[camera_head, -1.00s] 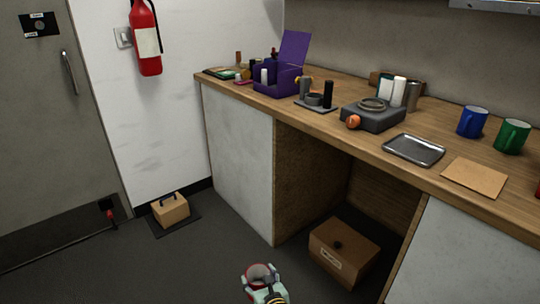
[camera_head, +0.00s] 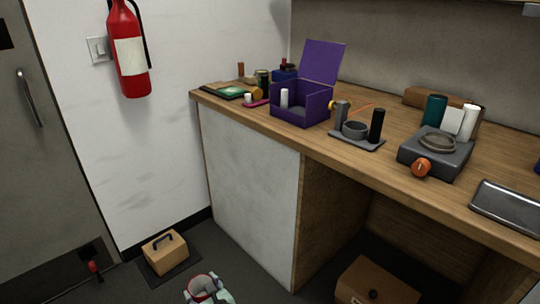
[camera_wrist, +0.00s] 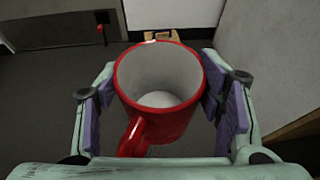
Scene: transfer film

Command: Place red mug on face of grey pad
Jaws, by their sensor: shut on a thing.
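The red mug (camera_wrist: 165,115) fills the middle of the wrist view, its open mouth towards the camera and its handle at the lower left. It looks empty. My gripper (camera_wrist: 168,100) is shut on it, with purple pads on both sides. The mug (camera_head: 201,283) and gripper (camera_head: 209,294) also show at the bottom edge of the head view, low in front of the counter. A thin grey pad (camera_head: 371,147) lies on the counter, bearing a grey cup, a grey cylinder and a black cylinder. A dark mat (camera_head: 185,276) lies on the floor; I cannot tell which is meant.
The wooden counter (camera_head: 400,180) bears an open purple box (camera_head: 300,105), a grey block with an orange knob (camera_head: 437,158) and a metal tray (camera_head: 510,205). A cardboard box (camera_head: 375,285) stands under it. A handled box (camera_head: 165,252) stands on the mat.

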